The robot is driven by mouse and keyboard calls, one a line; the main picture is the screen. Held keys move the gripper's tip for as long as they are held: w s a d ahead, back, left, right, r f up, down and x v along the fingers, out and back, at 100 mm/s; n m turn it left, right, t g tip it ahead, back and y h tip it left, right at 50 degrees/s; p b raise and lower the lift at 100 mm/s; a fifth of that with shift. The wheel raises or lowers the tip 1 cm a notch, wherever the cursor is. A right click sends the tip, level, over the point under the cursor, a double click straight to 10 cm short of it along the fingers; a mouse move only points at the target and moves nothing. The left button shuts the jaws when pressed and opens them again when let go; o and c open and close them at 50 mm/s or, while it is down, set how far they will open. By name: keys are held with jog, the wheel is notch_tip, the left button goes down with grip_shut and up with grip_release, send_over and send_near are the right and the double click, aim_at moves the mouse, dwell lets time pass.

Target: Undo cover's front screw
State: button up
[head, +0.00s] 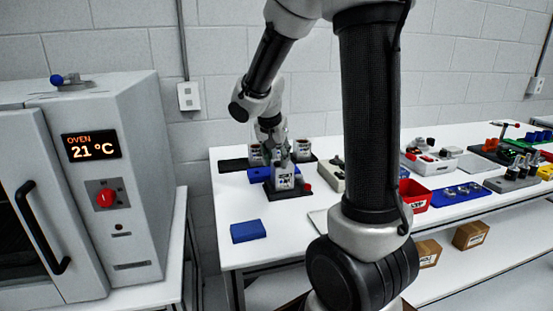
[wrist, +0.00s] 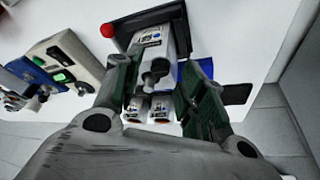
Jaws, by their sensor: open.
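A white servo unit with a printed label (head: 284,178) stands upright on a black base (head: 290,193) with a red knob (head: 308,187) at its right. In the wrist view the unit (wrist: 178,35) shows at the top centre, with the red knob (wrist: 107,30) to its left. My gripper (head: 274,148) is over the unit, pointing down at it. In the wrist view the jaws (wrist: 160,80) are apart, with a dark rounded part (wrist: 155,70) showing between them. I cannot tell whether that part is the cover's front screw or whether the fingers touch it.
More labelled units (head: 303,147) stand behind on the white table (head: 265,262). A blue block (head: 248,231) lies at front left, with clear table around it. A beige box (head: 331,173), a red bin (head: 414,194) and a blue tray (head: 460,194) stand to the right. An oven (head: 140,190) is at left.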

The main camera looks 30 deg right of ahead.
jog(key=v, duration=1.1)
jog(key=shift+r, duration=0.2)
jog(key=w+d+f+m, duration=0.1)
jog(key=f, duration=0.2)
jog(key=w+d+f+m+g, duration=0.1)
jog(key=f+m, duration=0.1)
jog(key=f, duration=0.2)
jog(key=w+d+f+m, duration=0.1)
jog(key=f, duration=0.3)
jog(key=shift+w+d+f+g+h, duration=0.1)
jog(key=shift+w+d+g+h, duration=0.1)
jog(key=shift+g+h, duration=0.15)
jog(key=shift+c, duration=0.5)
